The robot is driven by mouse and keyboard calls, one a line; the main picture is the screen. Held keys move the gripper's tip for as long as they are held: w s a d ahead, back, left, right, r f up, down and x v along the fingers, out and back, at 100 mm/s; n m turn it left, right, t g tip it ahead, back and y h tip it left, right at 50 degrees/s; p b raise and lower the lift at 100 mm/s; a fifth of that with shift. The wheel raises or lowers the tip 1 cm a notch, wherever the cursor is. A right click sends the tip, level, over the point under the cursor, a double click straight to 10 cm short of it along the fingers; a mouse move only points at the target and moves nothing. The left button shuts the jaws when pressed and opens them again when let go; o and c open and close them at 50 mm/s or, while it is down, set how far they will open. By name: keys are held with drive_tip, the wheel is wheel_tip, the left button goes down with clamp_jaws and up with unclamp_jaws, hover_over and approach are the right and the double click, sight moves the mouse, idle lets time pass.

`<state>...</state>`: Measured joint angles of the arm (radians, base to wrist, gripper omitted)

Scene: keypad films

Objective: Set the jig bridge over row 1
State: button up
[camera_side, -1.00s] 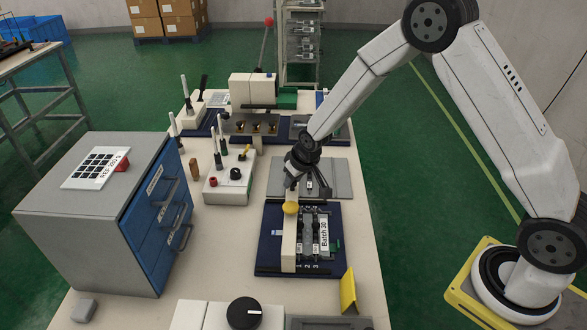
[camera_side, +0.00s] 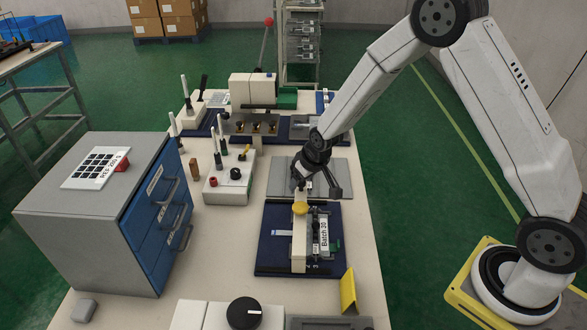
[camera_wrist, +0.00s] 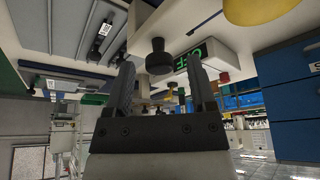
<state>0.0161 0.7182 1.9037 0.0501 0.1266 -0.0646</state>
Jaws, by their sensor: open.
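The jig bridge is a cream bar (camera_side: 299,245) with a yellow knob (camera_side: 300,208). It lies lengthwise on the dark blue board (camera_side: 268,250) in the side view, beside a part labelled "Batch 20" (camera_side: 324,232). The 2 and 3 marks show at its right near the front end; the 1 mark is hidden, apparently by the bar. My gripper (camera_side: 318,191) is open and empty, just behind and above the knob. In the wrist view its two fingers (camera_wrist: 160,62) stand apart, and the yellow knob (camera_wrist: 258,8) shows outside them at the top right.
A grey plate (camera_side: 338,172) lies behind the board. A control box with knobs (camera_side: 228,188) stands to the left, and a grey cabinet with blue drawers (camera_side: 100,225) beyond it. A yellow angled piece (camera_side: 348,290) stands near the front right of the board.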

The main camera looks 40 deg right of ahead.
drive_tip(key=v, duration=0.7)
drive_tip(key=shift+r, duration=0.4)
drive_tip(key=shift+s, duration=0.15)
drive_tip(key=s+r+g, duration=0.2)
drive_tip(key=s, duration=1.6)
drive_tip(key=shift+a+r, duration=0.35)
drive_tip(key=shift+r, duration=0.05)
